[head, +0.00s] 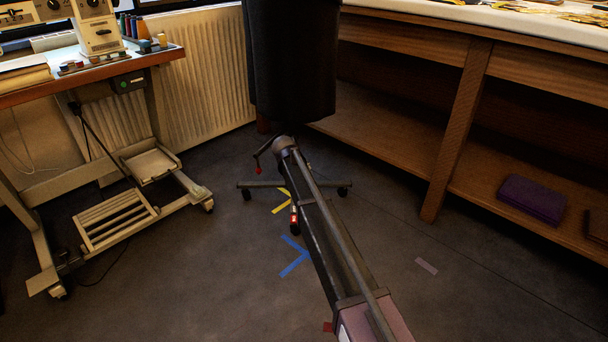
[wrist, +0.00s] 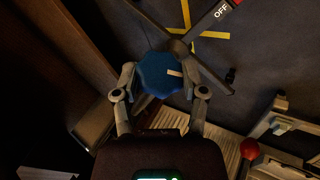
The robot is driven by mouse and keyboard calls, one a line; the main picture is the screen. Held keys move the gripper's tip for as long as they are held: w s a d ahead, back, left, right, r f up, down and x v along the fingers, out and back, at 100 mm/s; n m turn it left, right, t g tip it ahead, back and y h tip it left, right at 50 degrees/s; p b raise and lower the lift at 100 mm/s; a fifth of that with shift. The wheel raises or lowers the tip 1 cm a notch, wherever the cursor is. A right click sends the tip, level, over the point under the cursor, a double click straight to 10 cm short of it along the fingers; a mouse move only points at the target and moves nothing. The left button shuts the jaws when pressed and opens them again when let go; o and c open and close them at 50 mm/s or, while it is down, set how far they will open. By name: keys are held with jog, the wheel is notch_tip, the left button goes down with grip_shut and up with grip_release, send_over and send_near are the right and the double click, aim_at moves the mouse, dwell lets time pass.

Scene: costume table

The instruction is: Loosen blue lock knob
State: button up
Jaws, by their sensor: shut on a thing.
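The blue lock knob (wrist: 156,72) shows in the wrist view as a round, lobed blue cap with a pale stripe on its right side. My gripper (wrist: 160,78) has one finger on each side of it, shut on its rim. In the head view my arm reaches to the stand's post below the dark dress form (head: 292,60). The knob and my fingertips are hidden there behind my arm. The stand's legs (head: 262,184) rest on the floor.
A lever with a red ball (head: 258,170) sticks out left of the post; the red ball (wrist: 249,148) also shows in the wrist view. A sewing table stands left, wooden shelves (head: 455,130) right. Blue tape (head: 294,268) marks open floor.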

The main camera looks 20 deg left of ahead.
jog(key=shift+s+a+f+t+h+b, duration=0.15)
jog(key=shift+a+f+t+h+b, duration=0.1)
jog(key=shift+t+h+b, duration=0.4)
jog(key=shift+r+n+h+b, duration=0.1)
jog(key=shift+n+h+b, duration=0.2)
jog(key=shift+h+b, duration=0.15)
jog(key=shift+t, duration=0.25)
jog(key=o, duration=1.1)
jog(key=shift+o, duration=0.2)
jog(key=shift+d, duration=0.15)
